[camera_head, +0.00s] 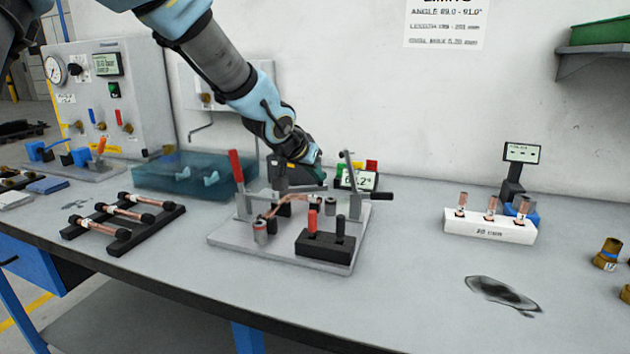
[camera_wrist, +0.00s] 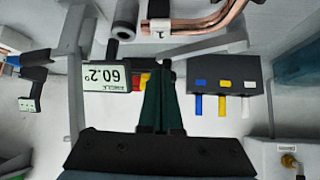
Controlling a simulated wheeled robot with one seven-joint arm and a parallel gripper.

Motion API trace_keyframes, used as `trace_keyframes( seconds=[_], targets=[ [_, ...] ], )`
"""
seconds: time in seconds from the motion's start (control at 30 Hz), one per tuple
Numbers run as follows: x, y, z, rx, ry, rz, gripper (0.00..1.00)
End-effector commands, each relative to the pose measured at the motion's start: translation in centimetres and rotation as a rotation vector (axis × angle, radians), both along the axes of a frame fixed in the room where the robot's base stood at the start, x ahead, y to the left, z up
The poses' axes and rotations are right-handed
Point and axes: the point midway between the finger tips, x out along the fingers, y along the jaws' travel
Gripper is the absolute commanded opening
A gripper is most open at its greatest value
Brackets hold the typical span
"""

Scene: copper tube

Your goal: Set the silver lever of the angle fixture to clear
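The angle fixture (camera_head: 225,235) is a light grey plate in the middle of the bench. A bent copper tube (camera_head: 290,198) lies across it and also shows in the wrist view (camera_wrist: 222,18). A silver upright bar (camera_head: 350,172) stands at its right rear; a grey bar (camera_wrist: 76,70) in the wrist view looks like the same one. A red-handled lever (camera_head: 236,166) leans at the left. My gripper (camera_head: 319,174) hangs over the rear of the fixture. Its dark green fingers (camera_wrist: 162,80) look shut together with nothing clearly between them. Whether the tips touch anything is unclear.
A display (camera_wrist: 108,76) reading 60.2° stands behind the fixture, close to my fingers. A black block with coloured tabs (camera_wrist: 205,72) is beside them. A tube rack (camera_head: 125,222) is left, a white holder (camera_head: 490,226) right.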

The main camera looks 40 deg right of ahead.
Motion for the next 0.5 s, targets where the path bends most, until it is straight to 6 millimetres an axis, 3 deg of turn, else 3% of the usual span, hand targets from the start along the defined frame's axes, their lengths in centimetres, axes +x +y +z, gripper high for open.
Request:
trace_keyframes(
  seconds=[0.5],
  targets=[
    [0.23, -0.82, -0.31, 0.0, -0.002, 0.168, 0.0]
  ],
)
